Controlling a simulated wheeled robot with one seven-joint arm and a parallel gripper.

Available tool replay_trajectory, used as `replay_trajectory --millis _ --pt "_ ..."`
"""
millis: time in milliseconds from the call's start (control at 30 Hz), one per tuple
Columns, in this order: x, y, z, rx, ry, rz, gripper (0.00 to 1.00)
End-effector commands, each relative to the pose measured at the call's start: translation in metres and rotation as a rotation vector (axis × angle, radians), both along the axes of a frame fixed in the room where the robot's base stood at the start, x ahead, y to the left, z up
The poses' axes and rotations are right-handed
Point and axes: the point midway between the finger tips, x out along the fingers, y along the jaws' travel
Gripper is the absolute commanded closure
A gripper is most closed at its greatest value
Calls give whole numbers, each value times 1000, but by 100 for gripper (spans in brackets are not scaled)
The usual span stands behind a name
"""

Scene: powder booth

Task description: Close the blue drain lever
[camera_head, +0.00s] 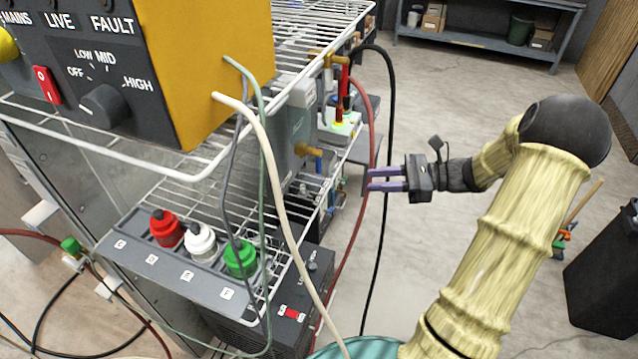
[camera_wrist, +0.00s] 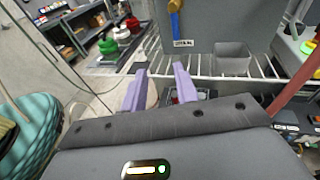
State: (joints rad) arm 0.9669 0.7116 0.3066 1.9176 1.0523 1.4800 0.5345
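The blue drain lever (camera_head: 318,163) is small and sits beside a brass fitting (camera_head: 303,149) on a grey unit in the rack. My gripper (camera_head: 370,180) is to the right of the lever in the head view, pointing left towards the rack and apart from the lever. Its two purple fingers are spread with nothing between them, as the wrist view (camera_wrist: 160,68) also shows.
A black bin (camera_head: 608,275) stands at right.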

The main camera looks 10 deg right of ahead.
Motion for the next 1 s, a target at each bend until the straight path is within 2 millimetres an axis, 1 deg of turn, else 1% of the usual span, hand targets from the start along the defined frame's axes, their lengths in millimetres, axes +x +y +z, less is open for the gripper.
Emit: replay_trajectory --millis 33,100,167,267,500,633,767,1000 --pt "3 -17 -7 66 -9 -45 70" --pt "6 -30 -3 127 -19 -80 70" --pt "7 -36 0 152 -25 -95 70" --pt "7 -38 3 162 -28 -99 70" --pt "7 -36 3 157 -26 -96 70" --pt "10 -30 3 157 -26 -95 70" --pt "16 -15 3 157 -25 -92 70" --pt "33 23 3 157 -24 -91 70"
